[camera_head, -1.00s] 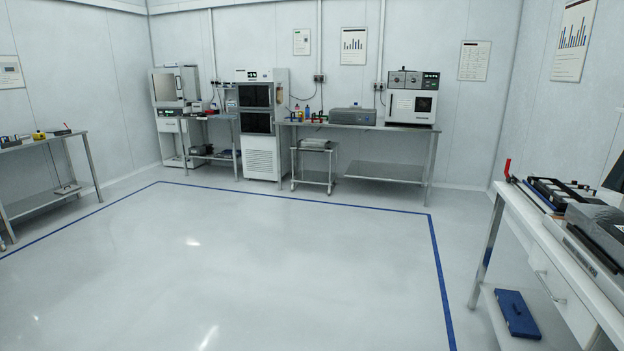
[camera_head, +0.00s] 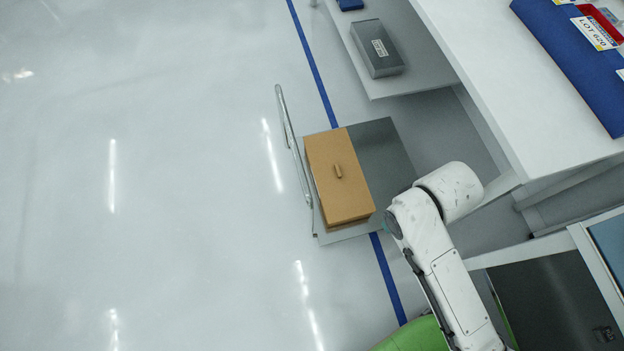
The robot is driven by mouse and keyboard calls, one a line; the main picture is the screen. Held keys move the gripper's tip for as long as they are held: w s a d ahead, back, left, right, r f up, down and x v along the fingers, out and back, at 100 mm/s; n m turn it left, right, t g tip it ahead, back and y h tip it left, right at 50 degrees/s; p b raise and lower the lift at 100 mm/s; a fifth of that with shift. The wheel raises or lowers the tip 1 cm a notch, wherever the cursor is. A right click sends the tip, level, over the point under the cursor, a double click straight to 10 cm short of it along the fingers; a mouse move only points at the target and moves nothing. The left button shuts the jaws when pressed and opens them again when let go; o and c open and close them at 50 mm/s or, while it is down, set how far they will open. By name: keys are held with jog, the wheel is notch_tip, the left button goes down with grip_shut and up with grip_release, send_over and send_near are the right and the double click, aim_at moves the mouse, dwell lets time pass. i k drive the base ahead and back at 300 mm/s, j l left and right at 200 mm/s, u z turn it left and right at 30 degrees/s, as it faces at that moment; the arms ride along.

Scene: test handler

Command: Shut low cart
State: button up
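The low cart (camera_head: 385,150) is a flat grey metal deck on the floor, sticking out from under the white bench across the blue floor line. Its bar handle (camera_head: 288,135) runs along the left side, away from the bench. My gripper does not show.
The white bench (camera_head: 500,75) fills the upper right, with a labelled blue case (camera_head: 580,60) on top. Its lower shelf (camera_head: 430,75) bears a grey metal box (camera_head: 377,48). The floor left of the handle (camera_head: 150,180) is clear.

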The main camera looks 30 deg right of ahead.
aim_at(387, 166)
jog(key=k, duration=0.35)
jog(key=i+u, duration=0.4)
jog(key=i+l+u, duration=0.15)
jog(key=u, duration=0.2)
jog(key=i+l+u, duration=0.25)
jog(key=u, duration=0.15)
